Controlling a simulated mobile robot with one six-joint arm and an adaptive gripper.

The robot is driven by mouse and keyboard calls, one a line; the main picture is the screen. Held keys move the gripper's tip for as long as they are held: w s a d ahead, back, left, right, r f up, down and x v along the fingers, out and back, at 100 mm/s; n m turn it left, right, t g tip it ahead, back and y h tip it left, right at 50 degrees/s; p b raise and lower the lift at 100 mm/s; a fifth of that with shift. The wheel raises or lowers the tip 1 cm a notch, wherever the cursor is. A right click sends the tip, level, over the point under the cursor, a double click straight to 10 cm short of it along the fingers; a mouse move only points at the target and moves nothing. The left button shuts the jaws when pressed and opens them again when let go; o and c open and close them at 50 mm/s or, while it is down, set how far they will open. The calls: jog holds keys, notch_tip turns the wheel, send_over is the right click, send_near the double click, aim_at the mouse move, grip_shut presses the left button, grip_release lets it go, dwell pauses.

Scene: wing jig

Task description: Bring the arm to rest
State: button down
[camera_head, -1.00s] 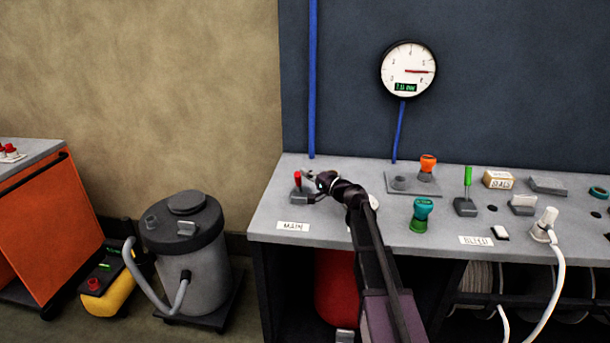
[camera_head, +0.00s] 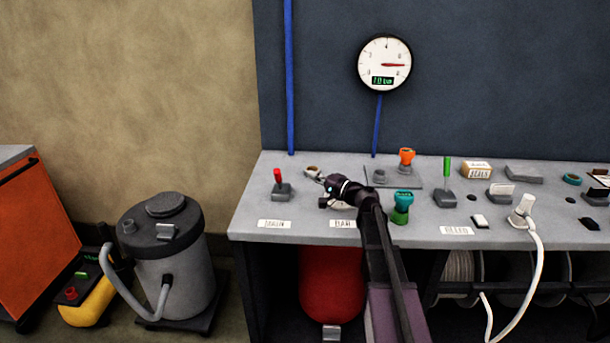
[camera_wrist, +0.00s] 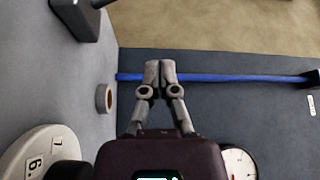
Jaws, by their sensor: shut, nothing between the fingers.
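My arm reaches over the grey bench (camera_head: 300,232) in the head view. My gripper (camera_head: 323,179) is above the bench top, to the right of the red-handled lever (camera_head: 279,182) and apart from it. In the wrist view my gripper (camera_wrist: 160,70) has its two fingertips together with nothing between them. The fingers point toward the back wall and the blue pipe (camera_wrist: 220,78). The lever's grey base shows at the top left of the wrist view (camera_wrist: 82,18).
A small tan ring (camera_head: 312,171) lies close to my gripper. A white numbered dial (camera_wrist: 42,150) is beside my wrist. A gauge (camera_head: 385,64) hangs on the wall.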

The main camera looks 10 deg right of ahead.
jog(key=shift+s+d, duration=0.1)
dwell(0.4)
jog(key=s+a+f+n+g+p, duration=0.1)
jog(key=s+a, duration=0.1)
jog(key=s+a+f+n+g+p, duration=0.1)
jog(key=s+a+g, duration=0.1)
jog(key=s+a+f+n+g+h+p, duration=0.1)
jog(key=s+a+f+g, duration=0.1)
jog(key=s, duration=0.1)
jog(key=shift+a+n, duration=0.3)
jog(key=shift+a, duration=0.05)
jog(key=s+f+g+h, duration=0.1)
jog(key=s, duration=0.1)
jog(key=s+a+f+n+g+h+p, duration=0.1)
jog(key=s, duration=0.2)
jog(key=s+a+f+n+g+h+p, duration=0.1)
jog(key=s+f, duration=0.1)
jog(key=shift+s+a+g, duration=0.2)
jog(key=shift+a+g, duration=0.05)
jog(key=shift+g, duration=0.15)
jog(key=s+d+f+n+g+h+p, duration=0.1)
jog(key=s+h, duration=0.3)
jog(key=s, duration=0.4)
jog(key=s+d+f+n+g+h+p, duration=0.1)
jog(key=s+d+g+h+p, duration=0.2)
jog(key=s, duration=0.4)
jog(key=shift+s+d+g+h+p, duration=0.4)
jog(key=shift+d+h+p, duration=0.35)
jog(key=shift+h, duration=0.35)
jog(key=shift+d, duration=0.15)
